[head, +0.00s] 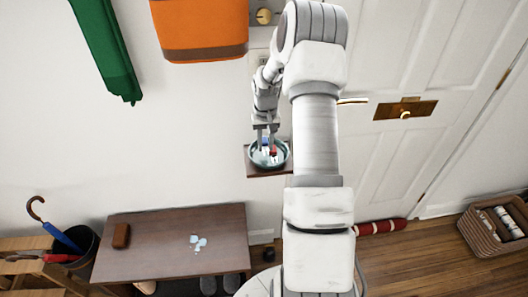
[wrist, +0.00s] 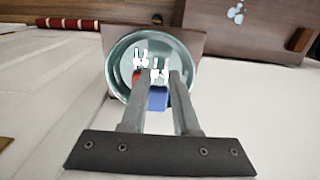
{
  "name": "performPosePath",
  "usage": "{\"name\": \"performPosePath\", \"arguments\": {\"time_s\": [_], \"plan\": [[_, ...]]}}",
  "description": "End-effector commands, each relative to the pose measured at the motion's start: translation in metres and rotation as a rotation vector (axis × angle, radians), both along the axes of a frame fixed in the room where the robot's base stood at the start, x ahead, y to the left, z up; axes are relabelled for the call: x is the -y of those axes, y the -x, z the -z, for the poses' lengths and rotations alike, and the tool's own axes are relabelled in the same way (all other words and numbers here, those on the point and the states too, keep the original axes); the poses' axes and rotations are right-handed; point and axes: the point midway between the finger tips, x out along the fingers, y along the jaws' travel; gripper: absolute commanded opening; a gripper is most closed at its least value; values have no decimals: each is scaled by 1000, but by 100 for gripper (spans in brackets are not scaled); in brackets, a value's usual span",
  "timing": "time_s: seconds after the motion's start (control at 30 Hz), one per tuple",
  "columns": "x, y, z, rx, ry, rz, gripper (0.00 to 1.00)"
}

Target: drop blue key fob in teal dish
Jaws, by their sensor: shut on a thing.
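The teal dish (head: 252,160) is round and stands on a small wooden wall shelf; its rim also shows in the wrist view (wrist: 113,65). The blue key fob (wrist: 157,99) is between my gripper's fingers, overlapping the dish's lower rim in the wrist view. My gripper (head: 267,143) points down at the dish and is shut on the fob; its fingers also show in the wrist view (wrist: 160,76). White key shapes (wrist: 141,58) and a red piece (wrist: 136,78) show against the dish. Whether the fob touches the dish is unclear.
The small shelf (head: 265,172) is barely wider than the dish. Below is a wooden bench (head: 170,240) with pale pieces (head: 198,242) and a brown block (head: 121,236). An orange bag (head: 200,30) and green cloth (head: 105,50) hang on the wall. A white door (head: 440,60) is at right.

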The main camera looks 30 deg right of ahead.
Motion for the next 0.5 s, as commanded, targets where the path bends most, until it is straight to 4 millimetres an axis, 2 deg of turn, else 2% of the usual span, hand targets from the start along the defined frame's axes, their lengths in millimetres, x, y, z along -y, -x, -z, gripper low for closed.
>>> {"name": "performPosePath", "arguments": {"time_s": [0.17,0.4,0.5], "plan": [[-2,-8,7,0,0,0,0],[-2,-7,38,-3,-3,0,0],[-2,-8,45,0,0,0,0]]}}
